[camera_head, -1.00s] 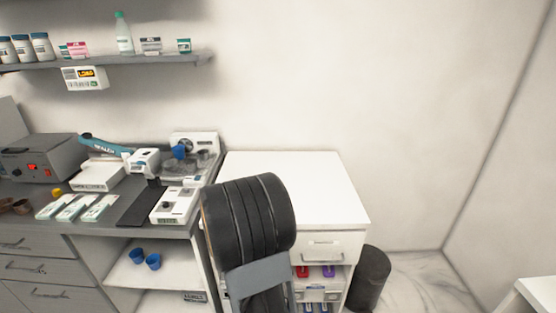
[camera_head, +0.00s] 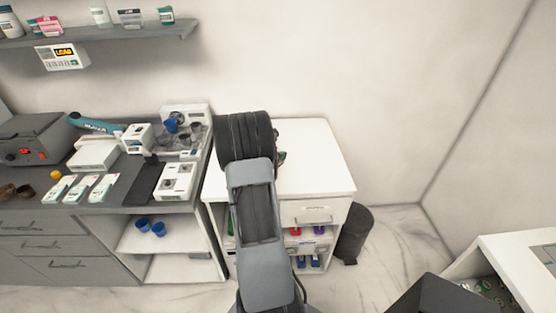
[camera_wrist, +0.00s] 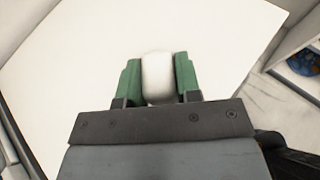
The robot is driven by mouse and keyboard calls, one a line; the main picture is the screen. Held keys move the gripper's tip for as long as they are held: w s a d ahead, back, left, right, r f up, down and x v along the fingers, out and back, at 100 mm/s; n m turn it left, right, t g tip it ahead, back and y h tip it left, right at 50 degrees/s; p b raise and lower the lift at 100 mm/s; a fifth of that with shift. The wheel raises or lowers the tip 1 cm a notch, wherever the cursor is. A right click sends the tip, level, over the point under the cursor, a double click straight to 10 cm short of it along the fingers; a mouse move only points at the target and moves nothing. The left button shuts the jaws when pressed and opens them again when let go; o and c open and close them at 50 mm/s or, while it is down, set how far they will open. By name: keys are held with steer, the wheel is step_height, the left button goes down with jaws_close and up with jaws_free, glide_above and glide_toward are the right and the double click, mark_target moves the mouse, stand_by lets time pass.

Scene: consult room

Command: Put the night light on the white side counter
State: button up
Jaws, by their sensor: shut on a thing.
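The night light (camera_wrist: 158,78) is a white rounded object in the wrist view. It sits between the two green fingers of my gripper (camera_wrist: 158,82), which is shut on it. The white side counter (camera_head: 318,165) stands right of the grey worktop, and its white top (camera_wrist: 90,50) fills most of the wrist view behind the night light. My arm reaches over the counter's left part. In the head view my arm hides the night light and most of the gripper. I cannot tell whether the night light touches the top.
The grey worktop (camera_head: 125,193) on the left holds devices, boxes and a grey unit with a red display (camera_head: 35,140). A dark bin (camera_head: 353,235) stands right of the counter. Another white unit (camera_head: 520,262) is at lower right. The counter's visible top is clear.

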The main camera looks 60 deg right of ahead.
steer(key=d+f, duration=0.1)
steer(key=w+d+f, duration=0.1)
steer(key=f, duration=0.1)
steer(key=d+f+p, duration=0.1)
steer(key=shift+w+d+f, duration=0.1)
steer(key=shift+w+f, duration=0.15)
steer(key=shift+w, duration=0.15)
step_height(320, 180, down, 3)
steer(key=shift+d+r+p, duration=0.1)
steer(key=shift+r+p, duration=0.05)
steer(key=shift+p, duration=0.65)
steer(key=shift+f, duration=0.35)
steer(key=shift+f+b, duration=0.25)
steer(key=shift+b, duration=0.1)
steer(key=o, duration=1)
steer(key=shift+r, duration=0.1)
